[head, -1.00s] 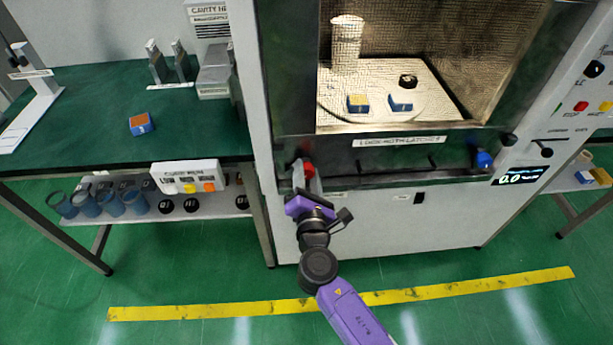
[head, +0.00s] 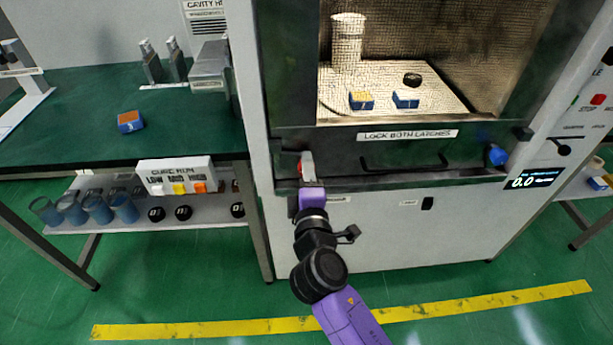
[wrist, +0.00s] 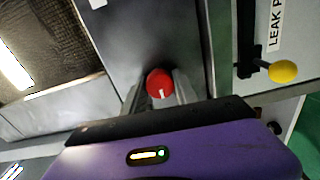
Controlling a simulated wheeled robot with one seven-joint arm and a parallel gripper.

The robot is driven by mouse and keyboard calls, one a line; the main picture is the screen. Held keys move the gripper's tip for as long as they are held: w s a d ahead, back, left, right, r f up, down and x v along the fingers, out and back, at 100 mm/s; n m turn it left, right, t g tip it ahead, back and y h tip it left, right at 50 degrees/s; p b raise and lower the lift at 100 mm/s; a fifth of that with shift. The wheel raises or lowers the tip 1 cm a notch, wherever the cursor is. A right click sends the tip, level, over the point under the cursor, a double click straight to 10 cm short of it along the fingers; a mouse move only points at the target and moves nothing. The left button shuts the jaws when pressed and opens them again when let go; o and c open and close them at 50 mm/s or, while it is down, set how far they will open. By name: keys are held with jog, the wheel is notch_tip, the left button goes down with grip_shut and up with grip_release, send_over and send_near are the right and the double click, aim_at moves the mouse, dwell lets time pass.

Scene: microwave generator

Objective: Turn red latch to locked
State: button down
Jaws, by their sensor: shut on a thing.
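The red latch (wrist: 159,84) is a round red knob with a white mark, low on the left of the microwave door frame. In the wrist view it sits between the two fingers of my gripper (wrist: 160,95), which is shut on it. In the head view my gripper (head: 307,180) reaches up to the same spot and mostly covers the latch, leaving a little red (head: 300,170) visible. The blue latch (head: 497,155) is at the lower right of the door. A label below the window reads "LOCK BOTH LATCHES" (head: 408,135).
A yellow-tipped lever (wrist: 283,71) is beside a "LEAK" label in the wrist view. A green bench (head: 80,130) with a blue-orange block (head: 131,121) stands left, with cups (head: 95,208) and a button box (head: 176,176) below. Floor in front is clear.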

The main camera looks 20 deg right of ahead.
jog(key=shift+f+m+b, duration=0.2)
jog(key=shift+m+b, duration=1.3)
jog(key=shift+m, duration=0.4)
jog(key=shift+a+r+m+b, duration=0.1)
jog(key=shift+m+b, duration=0.35)
jog(key=shift+m, duration=0.15)
jog(key=c, duration=1)
grip_release()
jog(key=shift+r, duration=0.1)
jog(key=shift+o, duration=0.2)
jog(key=v, duration=0.7)
jog(key=shift+s, duration=0.4)
